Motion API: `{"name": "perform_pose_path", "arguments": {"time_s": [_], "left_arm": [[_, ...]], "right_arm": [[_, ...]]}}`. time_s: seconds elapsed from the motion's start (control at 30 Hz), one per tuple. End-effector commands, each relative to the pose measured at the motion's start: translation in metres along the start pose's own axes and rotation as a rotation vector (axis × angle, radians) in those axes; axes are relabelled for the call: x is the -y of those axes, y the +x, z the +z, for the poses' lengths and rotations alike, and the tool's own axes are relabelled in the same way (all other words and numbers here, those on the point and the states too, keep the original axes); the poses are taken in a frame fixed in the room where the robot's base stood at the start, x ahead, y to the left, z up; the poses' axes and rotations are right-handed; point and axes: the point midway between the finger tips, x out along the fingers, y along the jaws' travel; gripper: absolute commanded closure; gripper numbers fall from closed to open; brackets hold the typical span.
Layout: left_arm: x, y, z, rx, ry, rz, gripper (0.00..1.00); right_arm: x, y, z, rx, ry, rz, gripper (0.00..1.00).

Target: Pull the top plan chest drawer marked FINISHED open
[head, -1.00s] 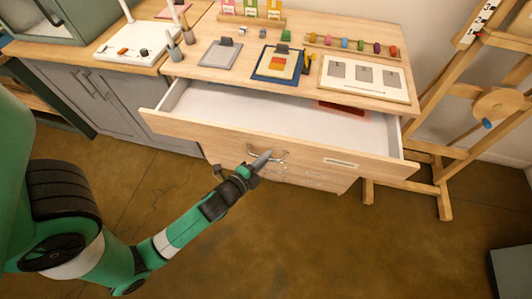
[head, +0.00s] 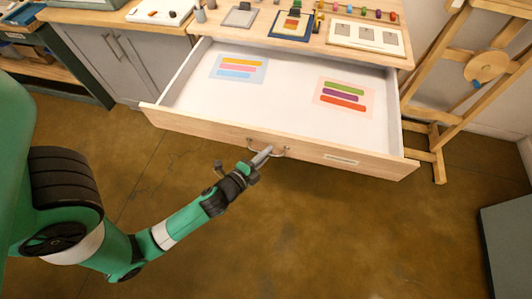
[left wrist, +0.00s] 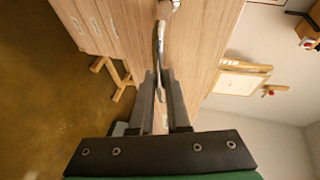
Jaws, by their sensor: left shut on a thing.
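The top drawer (head: 290,92) of the plan chest is pulled well out in the head view. Its white inside shows two sheets, one with yellow, pink and blue bars (head: 238,68) and one with green, purple and red bars (head: 343,97). A label (head: 341,159), too small to read, is on its wooden front. My left gripper (head: 262,157) is shut on the metal handle (head: 282,153) at the front's middle. In the left wrist view the handle (left wrist: 160,45) runs down between the fingers (left wrist: 161,90). My right gripper is not in view.
The chest top holds a white panel with grey squares (head: 368,37), a dark blue board (head: 292,25) and a row of coloured pieces. A wooden easel (head: 440,80) stands at the right, a grey cabinet (head: 120,62) at the left. The floor in front is clear.

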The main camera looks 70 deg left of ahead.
Motion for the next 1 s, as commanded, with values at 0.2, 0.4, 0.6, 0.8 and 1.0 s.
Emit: {"name": "perform_pose_path", "arguments": {"time_s": [0.2, 0.4, 0.6, 0.8, 1.0], "left_arm": [[-0.002, 0.0, 0.001, 0.003, 0.0, 0.004, 1.0], [-0.002, 0.0, 0.001, 0.003, 0.0, 0.004, 0.69], [-0.001, 0.0, 0.001, 0.002, 0.0, 0.003, 0.57], [-0.001, -0.002, 0.0, 0.001, 0.001, 0.003, 0.57], [-0.003, -0.03, 0.0, -0.002, 0.003, 0.006, 0.57]], "right_arm": [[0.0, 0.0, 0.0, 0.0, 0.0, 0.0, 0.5], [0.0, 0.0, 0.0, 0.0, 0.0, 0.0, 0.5], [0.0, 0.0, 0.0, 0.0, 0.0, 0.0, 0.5], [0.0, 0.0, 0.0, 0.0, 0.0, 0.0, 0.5], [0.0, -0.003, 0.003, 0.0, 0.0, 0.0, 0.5]]}}
